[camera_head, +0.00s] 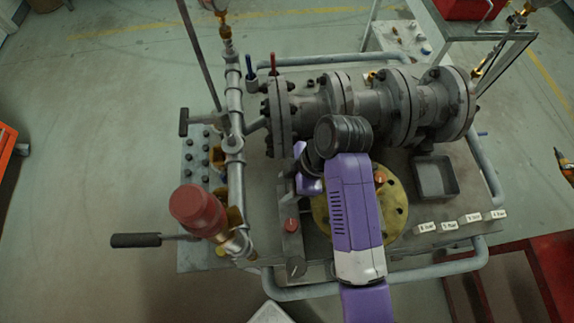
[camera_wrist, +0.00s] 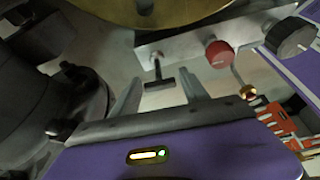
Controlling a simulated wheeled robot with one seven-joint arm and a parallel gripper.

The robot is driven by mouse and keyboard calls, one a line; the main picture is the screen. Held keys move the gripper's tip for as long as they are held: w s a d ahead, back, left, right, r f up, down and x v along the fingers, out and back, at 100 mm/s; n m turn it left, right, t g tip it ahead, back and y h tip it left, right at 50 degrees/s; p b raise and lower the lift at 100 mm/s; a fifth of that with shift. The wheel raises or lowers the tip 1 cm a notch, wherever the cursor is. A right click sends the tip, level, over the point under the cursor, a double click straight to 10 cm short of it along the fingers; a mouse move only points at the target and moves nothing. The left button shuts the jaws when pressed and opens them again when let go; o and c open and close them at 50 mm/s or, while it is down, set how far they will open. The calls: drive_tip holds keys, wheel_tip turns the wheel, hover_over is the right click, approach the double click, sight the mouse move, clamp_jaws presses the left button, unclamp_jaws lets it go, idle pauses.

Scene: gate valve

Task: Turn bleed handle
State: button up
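A small dark T-shaped handle (camera_wrist: 158,79), which seems to be the bleed handle, stands on a light metal strip in the wrist view. My gripper (camera_wrist: 160,82) is open, with one finger on each side of this handle. No contact shows, and the depth gap is hard to judge. In the head view my purple arm reaches over the valve assembly (camera_head: 340,100), and my gripper's fingers and the T-handle are hidden there. A red knob (camera_wrist: 219,54) and a black knob (camera_wrist: 290,37) sit right of the handle on the same strip.
A yellow round flange (camera_head: 400,205) lies beside the strip, under my arm. A black-handled lever (camera_head: 137,240) and a red cap (camera_head: 196,207) stand on the left. An open grey tray (camera_head: 435,178) and white labels (camera_head: 450,226) are to the right. Orange items (camera_wrist: 282,125) show at the wrist view's right.

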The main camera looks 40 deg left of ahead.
clamp_jaws()
drive_tip(key=shift+m+p, duration=0.3)
drive_tip(key=shift+p, duration=0.05)
drive_tip(key=m+t+y+p, duration=0.1)
drive_tip(key=m+p, duration=0.1)
drive_tip(key=shift+s+r+m, duration=0.1)
drive_tip(key=shift+r+m, duration=0.05)
drive_tip(key=shift+m, duration=0.25)
drive_tip(key=m+t+p, duration=0.1)
drive_tip(key=m, duration=0.1)
drive_tip(key=m+p, duration=0.1)
drive_tip(key=m, duration=0.1)
drive_tip(key=shift+m+t+y, duration=0.3)
drive_tip(key=shift+t, duration=0.1)
drive_tip(key=m+t, duration=0.1)
drive_tip(key=m, duration=0.3)
drive_tip(key=shift+t, duration=0.4)
drive_tip(key=m, duration=0.2)
drive_tip(key=m+t+h, duration=0.1)
drive_tip(key=m, duration=0.2)
drive_tip(key=shift+t, duration=0.3)
drive_tip(key=shift+o, duration=1.7)
unclamp_jaws()
